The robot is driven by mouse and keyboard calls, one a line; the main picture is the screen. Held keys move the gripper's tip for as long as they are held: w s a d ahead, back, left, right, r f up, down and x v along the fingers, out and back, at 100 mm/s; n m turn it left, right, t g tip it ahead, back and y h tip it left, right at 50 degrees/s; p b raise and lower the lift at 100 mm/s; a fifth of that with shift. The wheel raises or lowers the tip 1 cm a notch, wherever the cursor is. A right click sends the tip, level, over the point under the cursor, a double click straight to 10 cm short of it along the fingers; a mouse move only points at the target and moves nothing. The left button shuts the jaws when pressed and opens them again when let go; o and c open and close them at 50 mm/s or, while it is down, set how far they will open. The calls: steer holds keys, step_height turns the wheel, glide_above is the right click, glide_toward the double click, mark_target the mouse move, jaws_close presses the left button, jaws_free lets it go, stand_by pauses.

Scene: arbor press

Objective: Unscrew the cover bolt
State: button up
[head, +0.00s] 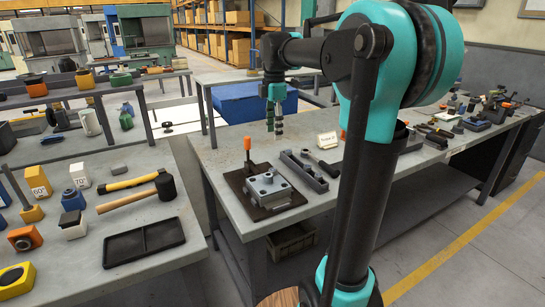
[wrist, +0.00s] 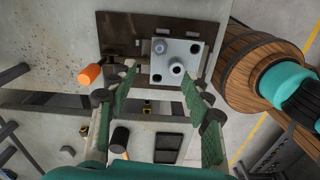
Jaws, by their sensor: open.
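A light grey cover block (head: 268,188) sits on a dark base plate (head: 237,180) on the bench. In the wrist view the block (wrist: 190,48) shows a round raised boss (wrist: 177,68) and a bluish-grey bolt head (wrist: 159,46) near one corner; the other corners show dark holes. The plate (wrist: 120,35) lies under the block. My gripper (head: 274,130) is in the air above and behind the block, pointing down. In the wrist view my gripper (wrist: 160,76) is open and empty, its green-padded fingers spread apart. The block lies beyond the fingertips, not between them.
A grey slotted fixture (head: 304,170) and a small sign (head: 327,140) are to the right. A mallet (head: 150,190) and black tray (head: 144,242) lie on the left table.

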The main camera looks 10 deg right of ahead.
mark_target(274, 169)
step_height(274, 169, down, 14)
steer(key=shift+f, duration=0.25)
stand_by(0.3)
jaws_close()
stand_by(0.5)
